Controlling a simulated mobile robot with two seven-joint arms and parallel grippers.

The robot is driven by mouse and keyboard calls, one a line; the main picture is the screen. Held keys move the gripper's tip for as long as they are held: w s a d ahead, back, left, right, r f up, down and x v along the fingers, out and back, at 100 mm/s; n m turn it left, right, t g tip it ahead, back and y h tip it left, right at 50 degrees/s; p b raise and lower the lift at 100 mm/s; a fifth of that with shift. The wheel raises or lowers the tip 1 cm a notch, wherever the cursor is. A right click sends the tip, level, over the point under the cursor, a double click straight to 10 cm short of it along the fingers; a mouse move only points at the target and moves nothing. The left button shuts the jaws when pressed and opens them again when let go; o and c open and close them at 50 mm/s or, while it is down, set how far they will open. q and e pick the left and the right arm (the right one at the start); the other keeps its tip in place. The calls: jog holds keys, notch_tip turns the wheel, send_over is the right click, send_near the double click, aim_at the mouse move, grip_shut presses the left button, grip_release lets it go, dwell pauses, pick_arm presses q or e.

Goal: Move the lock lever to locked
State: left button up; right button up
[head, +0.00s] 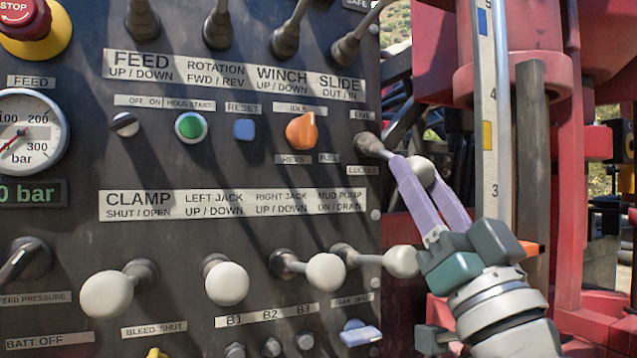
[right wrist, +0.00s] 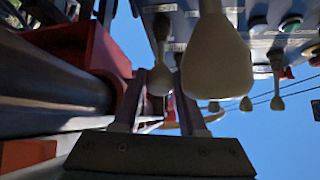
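The lock lever (head: 422,172) has a dark pivot and a pale round knob. It sits at the panel's right edge between the LIVE label (head: 362,114) above and the LOCKED label (head: 362,171) below. Its knob sticks out toward the right; which setting it is at is not clear. My right gripper (head: 412,163) has its purple fingers at the lever, one crossing in front of its shaft. In the right wrist view a pale knob (right wrist: 160,80) shows between the fingers, with small gaps beside it, so the gripper looks open around it. My left gripper is not in view.
The mud pump lever (head: 401,262) stands close below my right gripper; a large pale knob (right wrist: 215,65) looms near the right wrist camera. Other levers line the panel's top and bottom. The red rig mast (head: 570,180) and an upright scale (head: 489,130) are close on the right.

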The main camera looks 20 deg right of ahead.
jog(key=shift+o, duration=0.8)
jog(key=shift+f, duration=0.1)
jog(key=b+v, duration=0.3)
jog(key=v, duration=0.6)
jog(key=shift+s+f, duration=0.25)
jog(key=shift+s, duration=0.1)
jog(key=shift+s, duration=0.1)
